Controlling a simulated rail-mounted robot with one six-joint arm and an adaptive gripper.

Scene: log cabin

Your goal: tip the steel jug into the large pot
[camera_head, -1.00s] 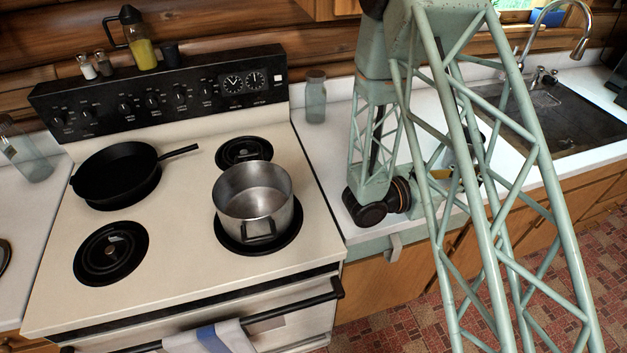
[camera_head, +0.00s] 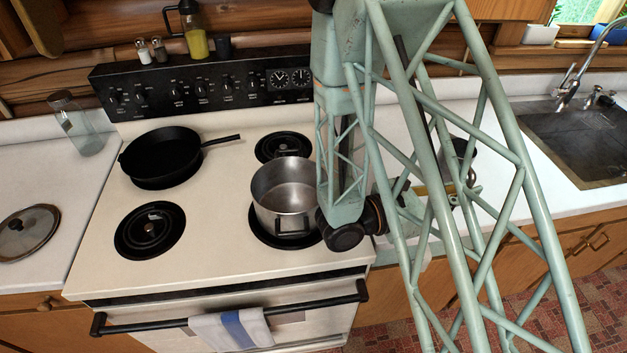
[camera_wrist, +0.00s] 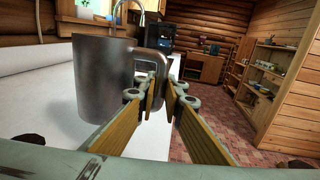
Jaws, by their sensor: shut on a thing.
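The large pot (camera_head: 284,190) is a steel pot on the front right burner, open at the top and with no contents visible. The steel jug (camera_wrist: 104,82) stands upright in the wrist view, with its handle (camera_wrist: 152,62) toward me. My gripper (camera_wrist: 161,88) is shut on the handle. In the head view the jug (camera_head: 463,158) shows partly behind my arm's lattice, to the right of the pot and apart from it. I cannot tell whether its base clears the counter. The jug's inside is hidden.
A black skillet (camera_head: 161,158) sits on the back left burner of the stove (camera_head: 215,235). A lid (camera_head: 28,232) and a glass bottle (camera_head: 77,125) are on the left counter. The sink (camera_head: 575,145) is at the right. An oil bottle (camera_head: 196,38) and shakers stand on the stove's back panel.

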